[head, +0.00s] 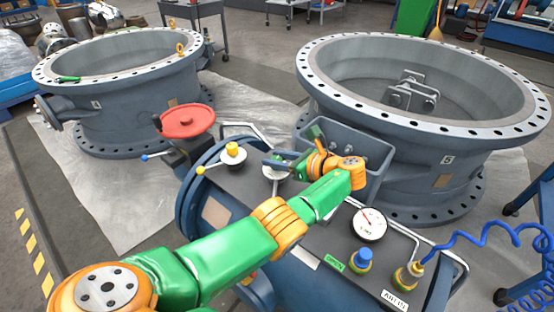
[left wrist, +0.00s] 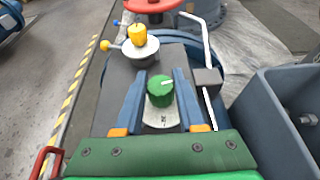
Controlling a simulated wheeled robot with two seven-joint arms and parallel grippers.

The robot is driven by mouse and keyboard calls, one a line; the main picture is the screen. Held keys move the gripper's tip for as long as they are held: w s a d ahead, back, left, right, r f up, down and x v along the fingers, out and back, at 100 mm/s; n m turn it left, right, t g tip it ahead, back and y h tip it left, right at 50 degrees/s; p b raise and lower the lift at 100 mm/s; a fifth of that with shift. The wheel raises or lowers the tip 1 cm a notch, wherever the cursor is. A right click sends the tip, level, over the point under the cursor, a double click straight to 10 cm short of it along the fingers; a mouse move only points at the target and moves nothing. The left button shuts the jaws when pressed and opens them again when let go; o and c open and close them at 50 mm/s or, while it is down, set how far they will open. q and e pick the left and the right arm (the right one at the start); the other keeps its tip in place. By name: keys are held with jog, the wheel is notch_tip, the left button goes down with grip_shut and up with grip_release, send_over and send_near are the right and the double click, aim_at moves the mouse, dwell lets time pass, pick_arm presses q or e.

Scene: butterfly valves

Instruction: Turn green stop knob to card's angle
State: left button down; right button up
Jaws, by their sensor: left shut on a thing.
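The green knob (left wrist: 160,91) stands on a white plate (left wrist: 162,114) with small dark marks, which I cannot read surely. A pale line on the knob's top points toward the right. My left gripper (left wrist: 158,93) has one blue-grey finger on each side of the knob and is shut on it. In the head view, my left gripper (head: 277,163) is over the console's upper part and hides most of the knob. My right gripper is not in view.
A yellow knob (head: 232,149) and a red handwheel (head: 187,121) stand left of my gripper. A grey-blue open box (head: 377,150) is close on the right. A gauge (head: 369,223), a blue knob (head: 362,259) and a metal rail (head: 440,246) are nearer. Two large valve bodies stand behind.

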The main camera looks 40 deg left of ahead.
pick_arm(q)
jog(key=c, duration=0.5)
grip_release()
jog(key=shift+a+f, duration=0.1)
jog(key=v, duration=0.7)
